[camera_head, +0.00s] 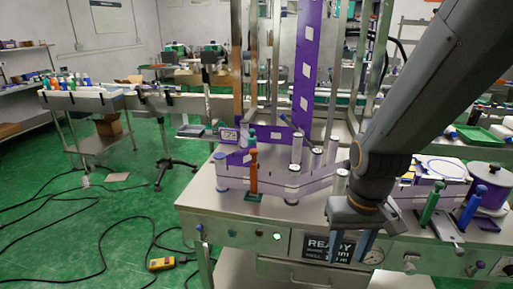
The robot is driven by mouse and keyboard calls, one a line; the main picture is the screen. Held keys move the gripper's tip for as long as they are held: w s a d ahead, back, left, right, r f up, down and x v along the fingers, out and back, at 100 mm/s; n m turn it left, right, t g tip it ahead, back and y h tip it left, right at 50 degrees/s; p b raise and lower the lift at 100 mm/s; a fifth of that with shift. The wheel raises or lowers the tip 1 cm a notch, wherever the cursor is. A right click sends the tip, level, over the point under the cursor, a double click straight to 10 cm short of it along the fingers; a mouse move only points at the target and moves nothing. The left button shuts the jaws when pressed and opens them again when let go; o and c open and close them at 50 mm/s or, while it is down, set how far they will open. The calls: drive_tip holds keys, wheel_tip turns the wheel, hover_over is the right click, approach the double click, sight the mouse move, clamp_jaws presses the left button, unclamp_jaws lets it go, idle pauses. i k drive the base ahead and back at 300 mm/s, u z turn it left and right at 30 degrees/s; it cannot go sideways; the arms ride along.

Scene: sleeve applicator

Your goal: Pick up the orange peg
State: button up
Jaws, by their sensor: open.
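The orange peg (253,175) stands upright on a small green base near the left end of the steel machine table (225,225). My gripper (350,248) points down over the table's front edge, to the right of the peg and nearer to me. Its two blue fingers are apart and nothing shows between them. The peg is clear of the gripper and fully in view.
Purple film (305,75) runs past several rollers just behind and right of the peg. A green peg (430,203) and a blue peg (470,207) stand at the table's right. A yellow pendant (161,264) and black cables lie on the green floor.

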sight(253, 193)
drive_tip(key=k, duration=0.45)
drive_tip(key=z, duration=0.35)
drive_tip(key=i, duration=0.75)
drive_tip(key=u, duration=0.7)
drive_tip(key=i, duration=0.4)
drive_tip(key=u, duration=0.45)
